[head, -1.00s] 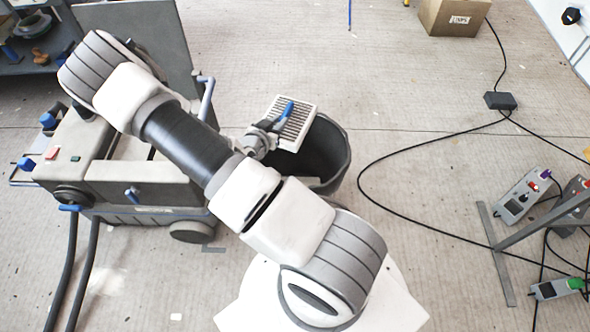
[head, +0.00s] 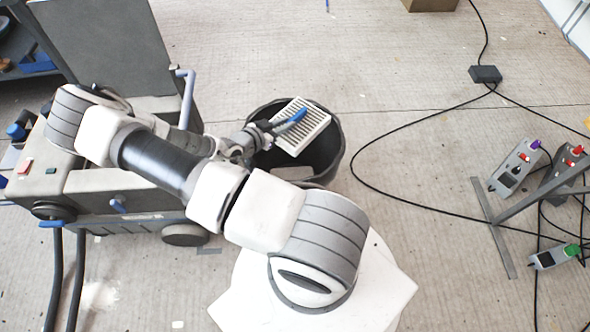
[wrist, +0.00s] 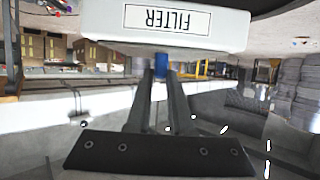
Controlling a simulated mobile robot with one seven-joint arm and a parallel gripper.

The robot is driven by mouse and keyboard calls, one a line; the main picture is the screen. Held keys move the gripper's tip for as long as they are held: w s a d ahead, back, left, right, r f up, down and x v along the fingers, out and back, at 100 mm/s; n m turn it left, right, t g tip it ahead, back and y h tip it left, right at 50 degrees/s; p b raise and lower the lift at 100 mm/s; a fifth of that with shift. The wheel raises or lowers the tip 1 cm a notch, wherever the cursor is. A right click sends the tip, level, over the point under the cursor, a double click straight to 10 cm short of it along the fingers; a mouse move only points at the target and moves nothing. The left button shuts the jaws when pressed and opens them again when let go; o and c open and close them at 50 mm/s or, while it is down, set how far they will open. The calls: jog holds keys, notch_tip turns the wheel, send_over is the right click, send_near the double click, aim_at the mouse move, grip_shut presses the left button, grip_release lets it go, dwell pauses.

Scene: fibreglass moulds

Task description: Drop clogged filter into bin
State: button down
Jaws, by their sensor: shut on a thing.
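The filter (head: 312,134) is a white-framed panel with dark pleats and a blue handle (head: 297,115). My gripper (head: 268,131) is shut on the filter's blue handle. In the wrist view the filter's white edge (wrist: 105,29) carries a label reading FILTER, and my gripper (wrist: 162,80) closes on the blue part below it. The dark round bin (head: 335,165) stands on the floor. In the head view the filter lies over the bin's opening, tilted. I cannot tell its exact height above the rim. Part of the bin is hidden behind the filter and my arm.
A grey wheeled machine (head: 120,205) with a raised lid (head: 100,45) and hoses stands left of the bin. A black cable (head: 365,185) loops on the floor to the right, near a metal stand with several small devices (head: 515,165).

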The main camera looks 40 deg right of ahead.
notch_tip(320, 180, down, 2)
jog(key=shift+f+b, duration=0.15)
jog(key=shift+b, duration=0.35)
jog(key=c, duration=0.7)
grip_release()
jog(key=shift+c, duration=0.2)
jog(key=shift+a, duration=0.1)
jog(key=p+v, duration=0.4)
jog(key=v, duration=1.3)
jog(key=shift+r+p, duration=0.25)
jog(key=shift+p, duration=0.1)
